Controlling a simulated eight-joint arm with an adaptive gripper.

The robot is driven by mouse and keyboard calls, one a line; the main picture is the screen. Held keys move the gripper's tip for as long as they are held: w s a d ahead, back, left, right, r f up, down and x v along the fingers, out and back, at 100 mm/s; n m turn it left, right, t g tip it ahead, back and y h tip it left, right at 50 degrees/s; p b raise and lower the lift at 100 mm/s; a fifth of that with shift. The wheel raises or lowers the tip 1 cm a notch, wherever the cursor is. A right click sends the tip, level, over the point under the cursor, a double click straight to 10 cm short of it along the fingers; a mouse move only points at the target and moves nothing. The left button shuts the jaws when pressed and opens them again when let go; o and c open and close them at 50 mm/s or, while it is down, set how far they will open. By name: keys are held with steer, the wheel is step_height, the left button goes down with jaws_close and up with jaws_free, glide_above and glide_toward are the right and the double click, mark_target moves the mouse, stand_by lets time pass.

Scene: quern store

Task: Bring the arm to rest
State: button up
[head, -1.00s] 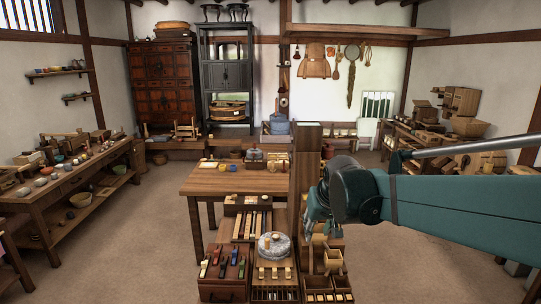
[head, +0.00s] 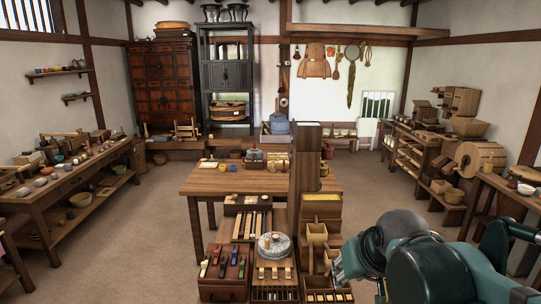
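My teal arm (head: 430,268) is folded at the lower right of the head view, in front of the right side of the room. Its leftmost end, which looks like my gripper (head: 348,264), is beside the wooden compartments at the right of the bench. I cannot make out the fingertips or whether they are open or shut. No held object shows. I cannot tell whether that end touches the boxes or is nearer the camera than they are.
A wooden table (head: 225,180) stands ahead, with a tall wooden post (head: 305,160) at its right. In front are a red-brown box (head: 224,285), a grey round stone (head: 273,246) and wooden compartments (head: 317,232). Open floor (head: 385,195) lies between the table and the right-hand benches.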

steer(key=s+d+f, duration=0.2)
steer(key=s+f, duration=0.2)
steer(key=s, duration=0.6)
steer(key=shift+s+f+t, duration=0.25)
steer(key=shift+f+t, duration=0.05)
